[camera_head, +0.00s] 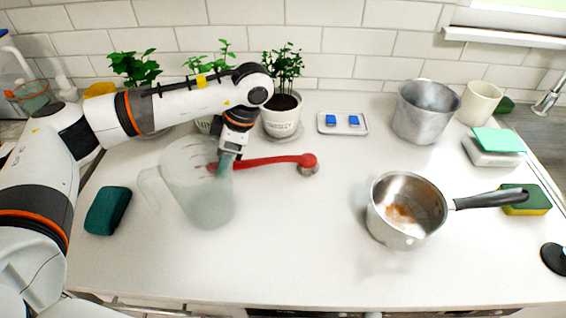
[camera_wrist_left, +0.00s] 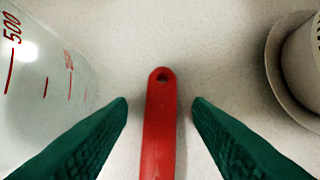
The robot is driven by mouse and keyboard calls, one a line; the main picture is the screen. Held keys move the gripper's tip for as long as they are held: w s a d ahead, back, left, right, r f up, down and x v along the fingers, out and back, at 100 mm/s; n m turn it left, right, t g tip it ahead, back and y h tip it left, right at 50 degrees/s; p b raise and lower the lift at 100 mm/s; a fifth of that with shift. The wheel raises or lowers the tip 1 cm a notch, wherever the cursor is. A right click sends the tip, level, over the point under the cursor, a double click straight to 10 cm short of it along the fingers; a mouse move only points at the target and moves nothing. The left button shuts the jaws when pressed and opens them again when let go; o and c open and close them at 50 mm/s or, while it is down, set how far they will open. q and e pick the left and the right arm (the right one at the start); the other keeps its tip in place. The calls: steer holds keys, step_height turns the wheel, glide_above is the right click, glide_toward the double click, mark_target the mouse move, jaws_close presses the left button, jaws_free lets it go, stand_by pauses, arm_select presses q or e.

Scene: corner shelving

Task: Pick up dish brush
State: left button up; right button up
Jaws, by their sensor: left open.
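The dish brush (camera_head: 270,161) has a red handle and a round grey head, and lies on the white counter (camera_head: 300,260) with its head to the right. My left gripper (camera_head: 227,160) is over the handle end, beside a clear measuring jug (camera_head: 207,205). In the left wrist view the red handle of the brush (camera_wrist_left: 160,130) lies between the open green fingers of my left gripper (camera_wrist_left: 160,103), with gaps on both sides. The rest of the brush is out of that view. My right gripper is not in view.
The jug's wall (camera_wrist_left: 40,80) is close to one finger, and a plant pot's saucer (camera_wrist_left: 280,80) is on the other side. A saucepan (camera_head: 405,212), a metal pot (camera_head: 426,112), a small tray (camera_head: 342,131) and a dark green sponge (camera_head: 108,210) stand around. The front middle counter is clear.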

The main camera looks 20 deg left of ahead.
arm_select(q)
steer(key=shift+c, duration=0.4)
steer(key=c, duration=0.9)
jaws_close()
steer(key=shift+d, duration=0.1)
